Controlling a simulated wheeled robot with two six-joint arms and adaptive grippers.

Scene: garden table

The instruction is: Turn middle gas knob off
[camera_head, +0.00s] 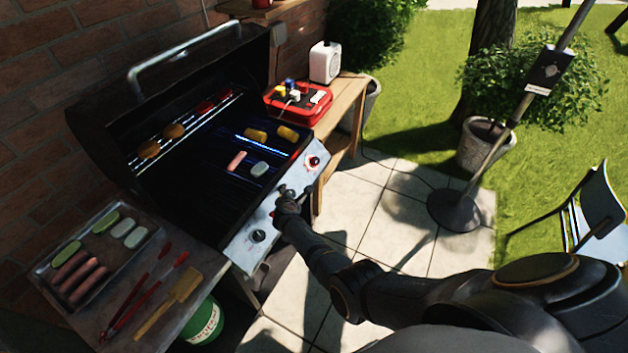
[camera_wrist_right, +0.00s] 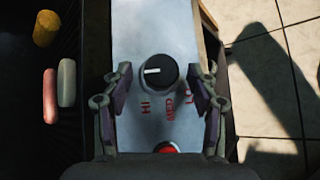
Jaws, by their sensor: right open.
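The grill's front panel (camera_head: 241,252) carries a row of knobs. In the right wrist view a round black knob (camera_wrist_right: 160,72) sits on the silver panel (camera_wrist_right: 150,28), its white mark pointing left. Red HI, MED and partly hidden LO letters lie below it. This looks like the middle knob, which my gripper mostly hides in the head view. My right gripper (camera_head: 288,200) is over the panel; in the wrist view its open fingers (camera_wrist_right: 167,86) stand either side of the knob, with visible gaps. My left gripper is out of view.
The left knob (camera_head: 258,236) and right knob (camera_head: 313,161) flank my gripper. The open grill lid (camera_head: 190,85) rises behind food on the grate. A side shelf holds a food tray (camera_head: 72,290) and tongs (camera_head: 150,290). A red case (camera_head: 298,106) stands right. Paving lies in front.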

